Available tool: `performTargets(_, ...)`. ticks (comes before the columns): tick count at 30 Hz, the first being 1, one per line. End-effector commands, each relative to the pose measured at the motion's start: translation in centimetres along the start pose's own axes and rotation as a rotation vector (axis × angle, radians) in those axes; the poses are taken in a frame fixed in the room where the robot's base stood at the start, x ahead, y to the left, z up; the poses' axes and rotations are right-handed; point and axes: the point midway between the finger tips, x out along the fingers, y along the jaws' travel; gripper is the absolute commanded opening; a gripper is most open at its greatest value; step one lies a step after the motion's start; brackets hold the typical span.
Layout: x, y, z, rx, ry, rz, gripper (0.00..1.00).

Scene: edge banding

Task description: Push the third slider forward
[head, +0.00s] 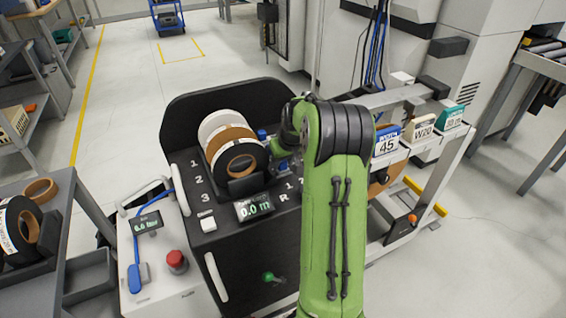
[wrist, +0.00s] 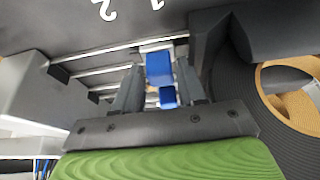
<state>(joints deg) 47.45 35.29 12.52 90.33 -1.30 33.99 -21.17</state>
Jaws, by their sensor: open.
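Two blue slider knobs show in the wrist view, the larger one (wrist: 158,67) close to the fingertips and a smaller one (wrist: 168,97) beyond the gripper body's edge. They sit by parallel pale-edged slots in the dark panel (wrist: 85,30). My gripper (wrist: 161,82) is open, with one finger on each side of the blue knobs; I cannot tell whether it touches them. In the head view blue knobs (head: 262,135) show beside the rolls, and my green arm hides most of the sliders and the gripper. I cannot tell which knob is the third.
Banding rolls, white, brown and black (head: 238,160), stand upright just left of my gripper, and their edge is close in the wrist view (wrist: 265,90). A small display (head: 254,207) stands in front. A red button (head: 176,261) is at left, labelled boxes (head: 387,141) at right.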

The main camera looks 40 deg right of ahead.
Motion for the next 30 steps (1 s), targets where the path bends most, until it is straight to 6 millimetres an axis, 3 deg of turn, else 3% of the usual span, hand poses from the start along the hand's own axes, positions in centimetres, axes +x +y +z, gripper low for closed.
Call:
performTargets(5,-0.1,0.0,0.0,-0.001,0.000,0.000,0.39)
performTargets(13,-0.1,0.0,0.0,0.000,-0.001,0.000,0.00)
performTargets(20,-0.1,0.2,0.0,0.000,-0.001,-0.001,0.00)
performTargets(23,-0.2,1.5,-0.1,0.004,-0.004,0.000,0.00)
performTargets(30,-0.4,7.2,-0.2,0.005,-0.002,0.001,0.00)
